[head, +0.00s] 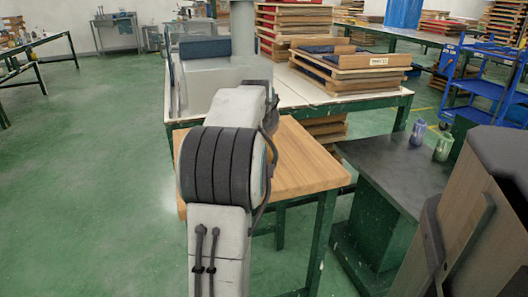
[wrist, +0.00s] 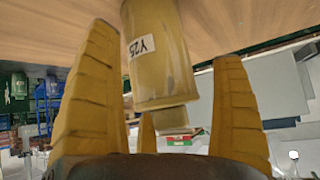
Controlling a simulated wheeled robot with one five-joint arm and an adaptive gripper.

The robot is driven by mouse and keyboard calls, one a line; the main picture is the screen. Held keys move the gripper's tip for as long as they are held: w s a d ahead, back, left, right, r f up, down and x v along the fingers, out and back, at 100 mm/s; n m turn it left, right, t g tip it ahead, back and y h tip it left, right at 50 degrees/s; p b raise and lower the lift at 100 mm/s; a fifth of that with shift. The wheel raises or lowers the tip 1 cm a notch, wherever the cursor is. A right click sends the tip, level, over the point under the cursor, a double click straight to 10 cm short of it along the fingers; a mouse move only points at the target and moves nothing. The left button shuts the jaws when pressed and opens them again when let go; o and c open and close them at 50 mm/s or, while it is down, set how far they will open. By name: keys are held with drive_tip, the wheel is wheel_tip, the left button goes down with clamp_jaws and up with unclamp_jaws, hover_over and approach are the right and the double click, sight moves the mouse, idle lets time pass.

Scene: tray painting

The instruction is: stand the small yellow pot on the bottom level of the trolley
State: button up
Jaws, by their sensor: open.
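The small yellow pot (wrist: 168,75), with a white label reading Y25, shows in the wrist view against a wooden surface (wrist: 215,22). My gripper (wrist: 165,45) is open, with its yellow fingers on either side of the pot. A gap shows on the right of the pot; on the left the finger is close to it, and I cannot tell whether they touch. In the head view my arm hides the gripper and the pot. The blue trolley (head: 478,88) with several levels stands at the right in the head view.
The wooden table (head: 300,165) lies beyond my arm. A dark bench (head: 385,175) at its right carries a purple pot (head: 418,132) and a green pot (head: 443,147). Stacked wooden trays (head: 350,72) lie on a white-topped table behind. Green floor is open at the left.

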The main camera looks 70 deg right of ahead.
idle(0.3)
drive_tip(key=shift+f, duration=0.15)
drive_tip(key=c, duration=1.2)
